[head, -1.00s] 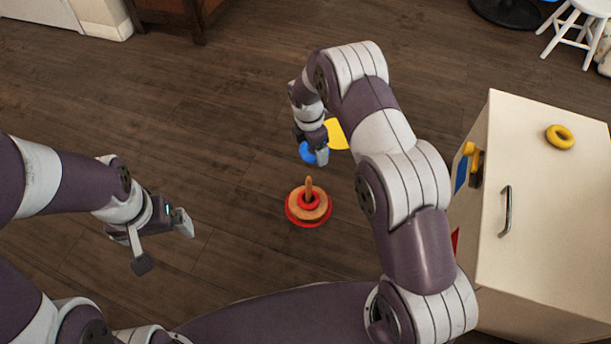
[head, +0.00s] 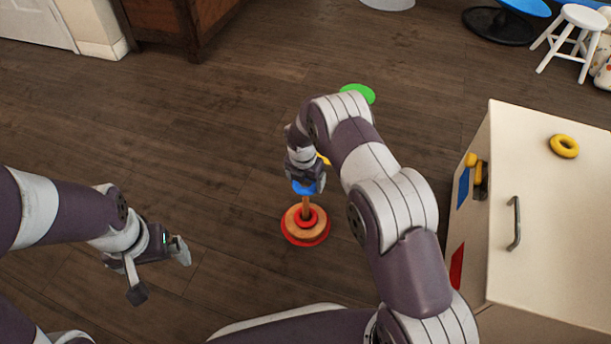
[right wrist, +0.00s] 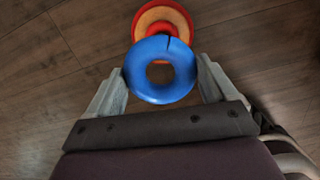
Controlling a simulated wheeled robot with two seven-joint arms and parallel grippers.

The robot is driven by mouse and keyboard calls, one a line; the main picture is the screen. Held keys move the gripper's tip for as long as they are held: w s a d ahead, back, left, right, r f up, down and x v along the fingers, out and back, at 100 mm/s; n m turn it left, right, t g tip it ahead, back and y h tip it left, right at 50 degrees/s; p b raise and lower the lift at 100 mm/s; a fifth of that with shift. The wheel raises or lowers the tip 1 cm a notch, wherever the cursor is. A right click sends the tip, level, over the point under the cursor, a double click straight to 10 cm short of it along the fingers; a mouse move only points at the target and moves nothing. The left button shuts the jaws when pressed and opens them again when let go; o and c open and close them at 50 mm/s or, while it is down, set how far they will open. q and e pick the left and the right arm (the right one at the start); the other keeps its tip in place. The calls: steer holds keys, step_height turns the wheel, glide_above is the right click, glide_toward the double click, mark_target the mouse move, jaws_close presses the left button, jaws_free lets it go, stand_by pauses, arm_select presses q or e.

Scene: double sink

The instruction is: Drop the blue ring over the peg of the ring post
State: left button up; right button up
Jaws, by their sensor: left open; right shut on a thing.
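The ring post (head: 305,238) stands on the floor, with an orange-tan ring and a smaller red ring around its wooden peg (head: 306,208). My right gripper (head: 307,182) is shut on the blue ring (head: 303,188), which appears right at the top of the peg. In the right wrist view the blue ring (right wrist: 139,72) sits between the two fingers, its hole open to view. The post's red base (right wrist: 138,22) shows just beyond it. My left gripper (head: 160,274) is open and empty, left of the post.
A cream cabinet (head: 545,220) with a handle stands at the right, a yellow ring (head: 564,146) on its top. A green disc (head: 357,93) lies on the floor beyond my right arm. A white stool (head: 570,42) is at the back right.

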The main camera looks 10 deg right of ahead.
steer(key=shift+f+b, duration=1.8)
steer(key=shift+f, duration=1.8)
steer(key=o, duration=0.8)
steer(key=shift+o, duration=0.2)
steer(key=r+p, duration=0.2)
steer(key=r, duration=0.2)
steer(key=r+p, duration=0.3)
steer(key=r, duration=0.1)
steer(key=s+a+r+p, duration=0.1)
steer(key=r+p, duration=0.2)
steer(key=r, duration=0.1)
steer(key=shift+s+r, duration=0.1)
steer(key=shift+r, duration=0.25)
